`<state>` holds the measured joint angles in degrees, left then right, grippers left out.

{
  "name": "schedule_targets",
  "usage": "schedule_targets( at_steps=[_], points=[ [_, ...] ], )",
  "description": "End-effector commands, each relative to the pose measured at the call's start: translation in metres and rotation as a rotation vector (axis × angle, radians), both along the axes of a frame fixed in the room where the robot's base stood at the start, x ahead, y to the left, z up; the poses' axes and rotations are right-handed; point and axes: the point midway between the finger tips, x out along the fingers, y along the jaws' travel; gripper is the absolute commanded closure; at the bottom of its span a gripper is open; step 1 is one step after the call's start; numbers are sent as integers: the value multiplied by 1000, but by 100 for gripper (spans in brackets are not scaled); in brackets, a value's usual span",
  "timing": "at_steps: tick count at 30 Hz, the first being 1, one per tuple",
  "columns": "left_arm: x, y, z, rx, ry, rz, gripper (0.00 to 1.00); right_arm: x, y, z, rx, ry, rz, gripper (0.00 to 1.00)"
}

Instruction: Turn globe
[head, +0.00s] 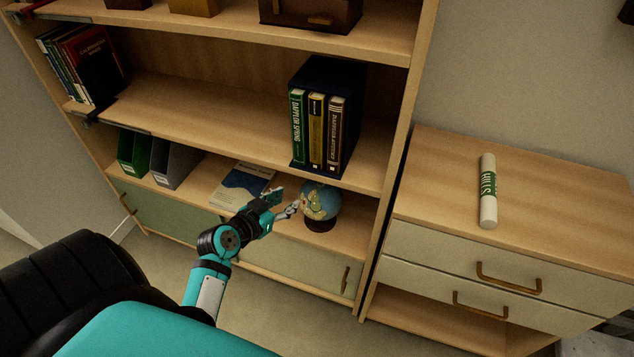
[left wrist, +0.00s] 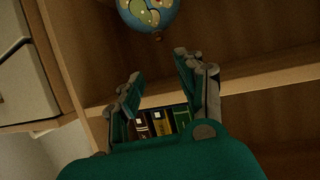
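The globe (head: 321,199) is a small blue ball with coloured land on a dark base. It stands on the lower shelf (head: 348,238) of the bookcase, towards its right side. My left gripper (head: 285,202) is just left of the globe in the head view, with its fingers spread and empty. In the left wrist view the globe (left wrist: 150,14) is at the top, partly cut off by the frame edge, and my open fingers (left wrist: 158,65) are apart from it. My right gripper is not in view.
A blue and white booklet (head: 242,184) lies left of the globe. The shelf above holds a dark holder with books (head: 318,130). Grey and green file holders (head: 172,162) stand farther left. A cabinet (head: 560,185) with a white roll (head: 488,190) stands right.

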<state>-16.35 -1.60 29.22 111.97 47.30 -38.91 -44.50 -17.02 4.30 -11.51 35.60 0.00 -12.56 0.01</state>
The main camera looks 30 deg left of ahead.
Motion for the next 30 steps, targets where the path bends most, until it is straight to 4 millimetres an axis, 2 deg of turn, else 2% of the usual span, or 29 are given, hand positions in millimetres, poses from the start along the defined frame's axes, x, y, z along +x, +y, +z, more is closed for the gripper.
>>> schedule_targets(
  at_steps=[18,24,30],
  points=[
    [120,2,-50,-4,1,0,63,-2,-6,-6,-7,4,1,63],
    [143,3,-60,-3,2,0,63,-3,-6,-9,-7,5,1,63],
    [150,3,-63,-1,2,0,63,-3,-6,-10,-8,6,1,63]
  ],
)
